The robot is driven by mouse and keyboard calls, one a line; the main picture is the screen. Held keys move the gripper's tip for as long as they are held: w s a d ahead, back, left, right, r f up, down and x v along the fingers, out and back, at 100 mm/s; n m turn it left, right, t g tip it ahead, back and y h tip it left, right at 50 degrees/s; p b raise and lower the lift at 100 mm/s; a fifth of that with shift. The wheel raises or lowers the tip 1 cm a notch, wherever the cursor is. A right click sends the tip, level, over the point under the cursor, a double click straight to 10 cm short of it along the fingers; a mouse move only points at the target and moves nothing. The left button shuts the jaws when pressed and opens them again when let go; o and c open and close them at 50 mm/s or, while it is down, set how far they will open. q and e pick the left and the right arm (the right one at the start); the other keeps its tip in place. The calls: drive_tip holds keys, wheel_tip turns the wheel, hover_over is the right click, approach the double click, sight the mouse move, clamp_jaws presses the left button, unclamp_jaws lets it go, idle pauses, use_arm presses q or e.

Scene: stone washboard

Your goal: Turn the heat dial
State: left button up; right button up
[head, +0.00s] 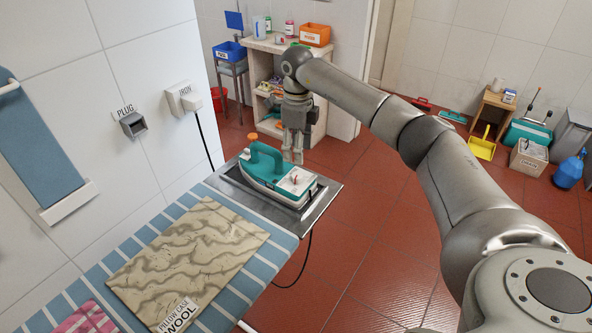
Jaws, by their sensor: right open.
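A teal and white iron (263,178) rests on a metal plate (323,207) at the far end of the ironing board. The heat dial (296,180) seems to be the small part with a red mark on the iron's white rear top. My right gripper (293,158) points down just behind the iron, close to its handle and dial. It is open and holds nothing that I can see. I cannot tell whether its fingertips touch the iron. My left gripper is not in view.
A wrinkled pillowcase (190,250) labelled wool lies on the striped ironing board (213,192). A cord (305,262) hangs from the iron. A wall socket labelled iron (184,99) is at the left. Shelves (262,75) stand behind.

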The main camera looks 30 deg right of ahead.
sight(297, 175)
wheel_tip(297, 175, down, 9)
drive_tip(key=shift+p, duration=0.95)
drive_tip(key=c, duration=1)
drive_tip(key=shift+c, duration=0.2)
